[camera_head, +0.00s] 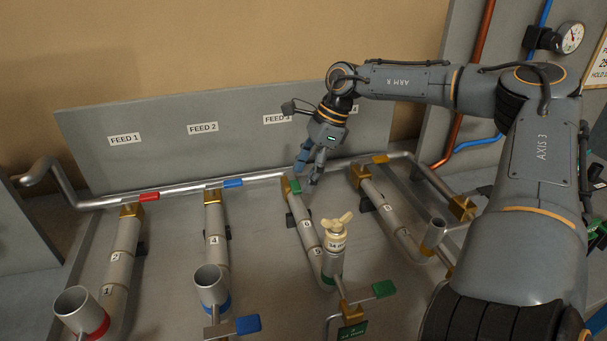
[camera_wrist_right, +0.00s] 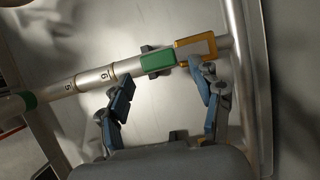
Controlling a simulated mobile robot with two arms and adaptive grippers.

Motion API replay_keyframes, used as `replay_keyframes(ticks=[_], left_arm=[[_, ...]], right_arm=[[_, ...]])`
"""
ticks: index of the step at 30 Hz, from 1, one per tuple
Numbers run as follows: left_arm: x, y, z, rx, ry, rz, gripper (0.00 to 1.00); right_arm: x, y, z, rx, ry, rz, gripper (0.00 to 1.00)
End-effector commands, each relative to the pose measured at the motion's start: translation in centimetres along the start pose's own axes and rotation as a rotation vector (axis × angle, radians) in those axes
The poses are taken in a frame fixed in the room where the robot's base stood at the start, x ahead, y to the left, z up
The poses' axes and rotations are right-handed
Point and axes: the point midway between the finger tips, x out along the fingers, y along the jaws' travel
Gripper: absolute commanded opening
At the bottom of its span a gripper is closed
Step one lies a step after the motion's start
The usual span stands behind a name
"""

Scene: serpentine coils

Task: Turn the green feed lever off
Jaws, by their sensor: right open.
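The green feed lever (camera_head: 294,186) is at the top of the third pipe, below the FEED 3 label, and lies along that pipe. In the right wrist view the green lever (camera_wrist_right: 157,60) is in line with the pipe, beside its brass valve body (camera_wrist_right: 196,48). My right gripper (camera_head: 310,165) is open and empty, just above the lever. In the wrist view the right gripper (camera_wrist_right: 158,77) has its fingers apart, with the lever just beyond and between the tips. I cannot tell whether a finger touches it. My left gripper is not in view.
A red lever (camera_head: 148,197), a blue lever (camera_head: 232,184) and an orange lever (camera_head: 380,159) lie crosswise to their pipes. Another green lever (camera_head: 384,289) is lower right. A cream winged cap (camera_head: 336,230) tops the third coil. The label panel (camera_head: 175,150) stands behind.

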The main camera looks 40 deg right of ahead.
Motion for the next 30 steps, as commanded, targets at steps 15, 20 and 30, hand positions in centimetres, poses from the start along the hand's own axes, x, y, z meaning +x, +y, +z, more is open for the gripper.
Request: replay_keyframes(ticks=[15,20,30], left_arm=[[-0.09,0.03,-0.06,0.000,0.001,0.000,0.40],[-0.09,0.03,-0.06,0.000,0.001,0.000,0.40],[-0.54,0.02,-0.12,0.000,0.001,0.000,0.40]], right_arm=[[1.08,0.02,0.03,-0.001,0.000,0.000,0.49],[1.09,0.04,0.01,0.000,0.000,0.001,0.16],[0.89,0.15,-0.27,0.000,0.000,0.004,0.00]])
